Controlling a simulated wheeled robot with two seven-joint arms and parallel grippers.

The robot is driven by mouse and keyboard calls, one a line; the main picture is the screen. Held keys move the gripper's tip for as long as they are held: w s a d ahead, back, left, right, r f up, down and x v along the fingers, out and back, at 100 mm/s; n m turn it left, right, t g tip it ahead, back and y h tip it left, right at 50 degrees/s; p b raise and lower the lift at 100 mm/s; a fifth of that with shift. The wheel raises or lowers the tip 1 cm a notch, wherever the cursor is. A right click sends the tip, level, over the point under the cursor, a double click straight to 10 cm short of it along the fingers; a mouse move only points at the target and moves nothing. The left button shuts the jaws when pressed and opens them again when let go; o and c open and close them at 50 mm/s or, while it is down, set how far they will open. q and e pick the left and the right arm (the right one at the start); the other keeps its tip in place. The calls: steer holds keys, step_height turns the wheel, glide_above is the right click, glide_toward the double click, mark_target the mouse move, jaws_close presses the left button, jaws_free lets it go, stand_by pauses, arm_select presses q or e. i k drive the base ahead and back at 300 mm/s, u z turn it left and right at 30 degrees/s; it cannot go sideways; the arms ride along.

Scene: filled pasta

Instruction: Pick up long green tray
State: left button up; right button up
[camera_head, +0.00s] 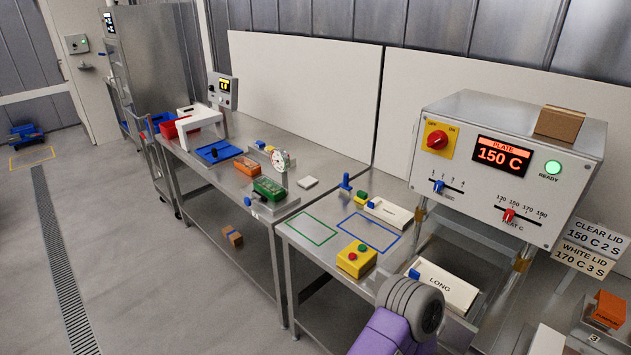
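A green tray-like item (269,189) lies on the far steel table, near its front right corner. It is small in the view, and I cannot make out its contents or confirm that it is the long tray. A green outlined rectangle (295,239) is marked on the nearer table and is empty. A purple and grey part of my own arm shows at the bottom, right of the middle. No fingers of either gripper show, and the green item stands apart from my arm.
An orange-red tray (246,166), a dial gauge (280,159) and a blue tray (216,153) are near the green item. A yellow button box (356,260), a white block marked LONG (445,287) and a heated press (505,165) stand nearer. The floor at left is open.

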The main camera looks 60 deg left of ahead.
mark_target(272, 191)
steer(key=u, duration=3.2)
steer(key=i, duration=1.85)
steer(key=u, duration=0.25)
